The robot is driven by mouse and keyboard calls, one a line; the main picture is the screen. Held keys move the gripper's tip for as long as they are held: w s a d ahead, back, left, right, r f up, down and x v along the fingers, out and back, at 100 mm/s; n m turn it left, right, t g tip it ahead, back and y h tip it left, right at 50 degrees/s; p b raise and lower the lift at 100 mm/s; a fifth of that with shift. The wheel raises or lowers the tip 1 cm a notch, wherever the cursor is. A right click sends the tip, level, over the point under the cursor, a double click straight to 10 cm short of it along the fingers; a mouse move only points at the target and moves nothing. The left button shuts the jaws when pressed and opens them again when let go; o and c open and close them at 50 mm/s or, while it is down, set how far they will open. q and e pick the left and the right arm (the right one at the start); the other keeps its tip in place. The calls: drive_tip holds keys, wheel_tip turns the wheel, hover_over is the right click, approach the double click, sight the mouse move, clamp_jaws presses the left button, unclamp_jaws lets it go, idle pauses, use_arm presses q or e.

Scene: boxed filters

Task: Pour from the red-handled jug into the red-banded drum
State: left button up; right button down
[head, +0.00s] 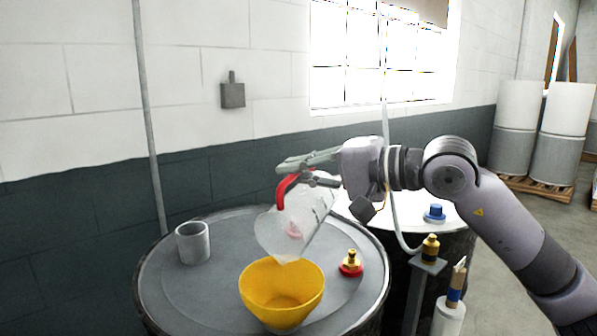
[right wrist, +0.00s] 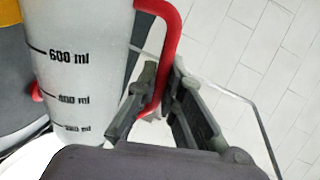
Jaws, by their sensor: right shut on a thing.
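The translucent jug (head: 300,218) has a red handle (head: 287,186) and hangs tilted in the air, its lip down and left, over the yellow funnel (head: 281,302). My right gripper (head: 308,168) is shut on the handle. In the right wrist view the jug (right wrist: 78,50) shows black ml marks, and the fingers (right wrist: 165,105) close around the red handle (right wrist: 166,55). The funnel stands on the near dark drum's grey top (head: 215,287). A brass fitting with a red base (head: 351,264) sits beside it. No stream or liquid level can be made out. My left gripper is out of view.
A grey cup (head: 193,243) stands on the left of the drum top. A second drum behind has a pale top and a blue cap (head: 434,213). A post with a brass fitting (head: 430,247) and a white bottle (head: 449,315) stand at the right, below my right arm.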

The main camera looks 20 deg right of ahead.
sight(280, 185)
drive_tip(key=shift+s+a+r+n+t, duration=0.15)
drive_tip(key=shift+s+a+r+n, duration=0.1)
drive_tip(key=shift+s+a+n, duration=0.25)
drive_tip(key=shift+s+a+r+n+t, duration=0.15)
drive_tip(key=shift+s+a+r+n, duration=0.05)
drive_tip(key=shift+s+a+n, duration=0.3)
idle(2.0)
drive_tip(key=shift+s+a+r+n+b, duration=0.15)
drive_tip(key=shift+s+a+n+b, duration=0.3)
drive_tip(key=shift+s+a+n, duration=0.35)
idle(1.4)
drive_tip(key=shift+a+h, duration=0.3)
drive_tip(key=shift+s, duration=0.1)
idle(2.4)
